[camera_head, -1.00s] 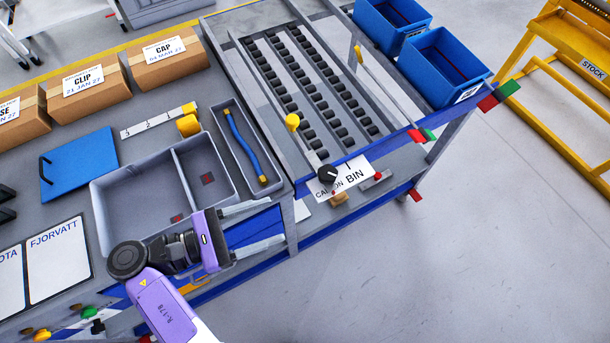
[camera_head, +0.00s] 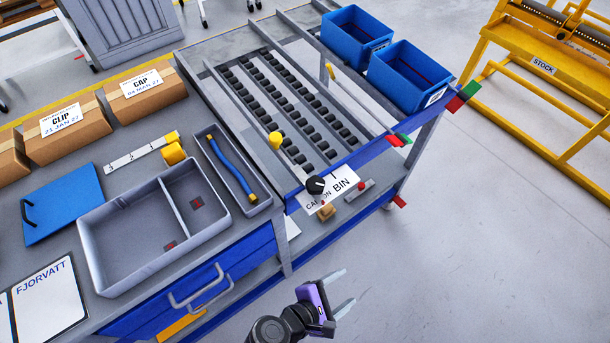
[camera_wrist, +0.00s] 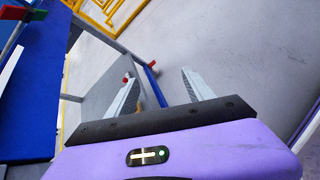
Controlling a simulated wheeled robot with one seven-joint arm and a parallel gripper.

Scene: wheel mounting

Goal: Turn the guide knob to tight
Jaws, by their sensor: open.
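A round black knob (camera_head: 315,185) with a light pointer mark sits at the front end of the roller lanes, just above the "CARTON BIN" label (camera_head: 330,189). A yellow knob (camera_head: 276,140) stands at the near end of a guide rail (camera_head: 236,97), and another yellow knob (camera_head: 330,72) stands farther back. I cannot tell which of these is the guide knob or whether it is tight. My gripper (camera_head: 347,288) is open and empty, below and right of the black knob, apart from the bench. Its spread fingers (camera_wrist: 158,78) also show in the wrist view, with no knob recognizable there.
Rows of black rollers (camera_head: 290,95) lie between rails. Two blue bins (camera_head: 408,78) stand at the back right. A grey divided tray (camera_head: 125,255) sits on the left bench, above a blue drawer (camera_head: 210,270). A small red button (camera_head: 361,186) is right of the knob.

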